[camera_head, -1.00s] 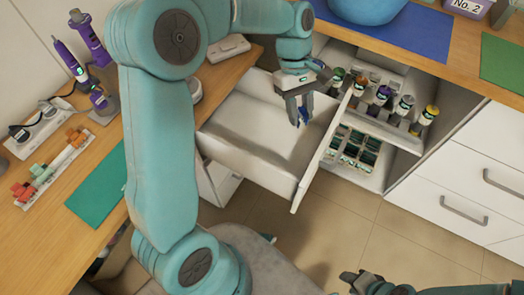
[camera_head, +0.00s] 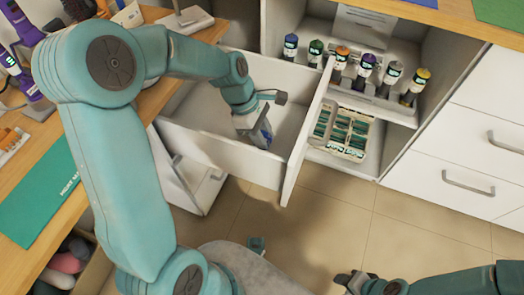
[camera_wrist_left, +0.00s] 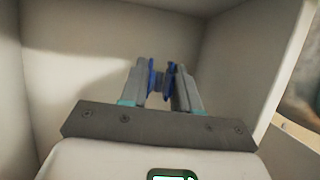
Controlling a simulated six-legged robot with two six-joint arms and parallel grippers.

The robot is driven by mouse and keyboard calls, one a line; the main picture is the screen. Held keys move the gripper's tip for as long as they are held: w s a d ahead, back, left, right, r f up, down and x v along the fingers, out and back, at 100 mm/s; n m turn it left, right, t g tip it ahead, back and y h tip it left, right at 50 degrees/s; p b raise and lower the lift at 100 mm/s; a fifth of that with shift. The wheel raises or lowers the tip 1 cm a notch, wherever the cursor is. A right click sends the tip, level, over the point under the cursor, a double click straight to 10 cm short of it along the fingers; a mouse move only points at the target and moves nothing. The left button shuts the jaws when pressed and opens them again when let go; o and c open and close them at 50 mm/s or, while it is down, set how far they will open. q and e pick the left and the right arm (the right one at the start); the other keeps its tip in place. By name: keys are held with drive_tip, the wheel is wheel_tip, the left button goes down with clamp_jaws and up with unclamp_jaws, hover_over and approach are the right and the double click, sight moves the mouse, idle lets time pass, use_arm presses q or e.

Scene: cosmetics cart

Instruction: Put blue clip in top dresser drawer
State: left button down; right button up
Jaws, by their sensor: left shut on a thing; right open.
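The top dresser drawer (camera_head: 222,152) is pulled open in the head view, a white box with a bare inside. My left gripper (camera_head: 262,138) reaches down into it near its front right part. The left wrist view shows the fingers (camera_wrist_left: 162,82) shut on the blue clip (camera_wrist_left: 170,80), with the drawer's pale walls around them. In the head view only a bit of the blue clip (camera_head: 267,134) shows between the fingers. I cannot tell whether the clip touches the drawer floor. My right gripper (camera_head: 350,280) is open and empty at the bottom, above the floor.
An open cabinet beside the drawer holds several small bottles (camera_head: 366,68) on a shelf and a tray of green items (camera_head: 342,133) below. A lower drawer (camera_head: 190,175) is also partly open.

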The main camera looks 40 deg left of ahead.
use_arm(q)
wheel_tip(320, 180, down, 6)
drive_tip(key=shift+f+b, duration=0.1)
drive_tip(key=shift+b, duration=0.85)
drive_tip(key=shift+r, duration=0.2)
drive_tip(key=shift+f, duration=0.1)
drive_tip(key=c, duration=1.2)
unclamp_jaws()
drive_tip(key=shift+f, duration=0.1)
drive_tip(key=shift+c, duration=0.2)
drive_tip(key=o, duration=0.4)
drive_tip(key=p+v, duration=0.4)
drive_tip(key=v, duration=0.8)
